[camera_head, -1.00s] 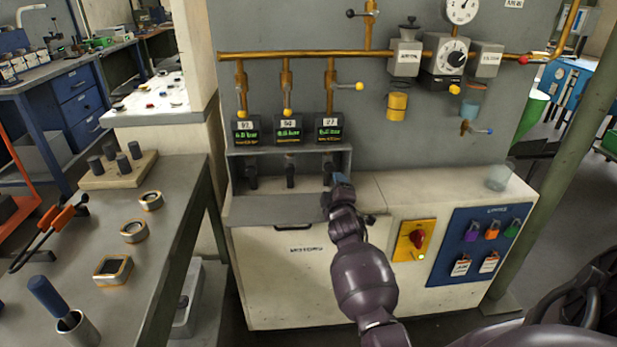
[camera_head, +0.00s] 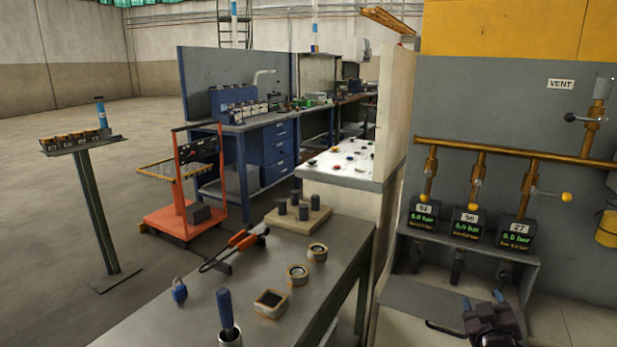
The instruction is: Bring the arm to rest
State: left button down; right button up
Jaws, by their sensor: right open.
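My right gripper (camera_head: 482,301) is at the lower right, in front of the metal shelf (camera_head: 432,295) below the pressure displays. Its two dark fingertips stand apart with nothing seen between them. It appears just below the dark fitting (camera_head: 506,272) under the display marked 27 (camera_head: 516,235); whether it touches anything there cannot be told. Most of my right arm is cut off by the bottom edge. My left gripper is not in view.
A grey bench (camera_head: 185,327) holds a peg block (camera_head: 300,217), ring-shaped parts, red-handled tongs (camera_head: 238,243) and a blue-handled tool (camera_head: 226,312). An orange cart (camera_head: 185,220) and a stand (camera_head: 92,195) are farther left. Brass pipe (camera_head: 520,152) crosses above the displays. Open floor lies left.

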jog(key=s+a+f+g+y+p, duration=0.1)
jog(key=s+a+f+y+p, duration=0.2)
jog(key=s+a, duration=0.55)
jog(key=s+a+f+g+y, duration=0.1)
jog(key=s+a+f+y, duration=0.3)
jog(key=s, duration=0.7)
pick_arm(q)
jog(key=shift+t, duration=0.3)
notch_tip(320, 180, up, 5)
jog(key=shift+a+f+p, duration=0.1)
jog(key=shift+p, duration=0.75)
pick_arm(e)
jog(key=s+a+f+g, duration=0.1)
jog(key=s+f, duration=0.2)
jog(key=s, duration=0.4)
jog(key=s+a+f+g, duration=0.1)
jog(key=s+f, duration=0.3)
jog(key=s, duration=0.4)
jog(key=shift+a+g+h, duration=0.3)
jog(key=shift+a+g, duration=0.1)
jog(key=shift+g, duration=0.4)
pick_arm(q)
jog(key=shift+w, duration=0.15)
pick_arm(e)
jog(key=shift+s, duration=0.1)
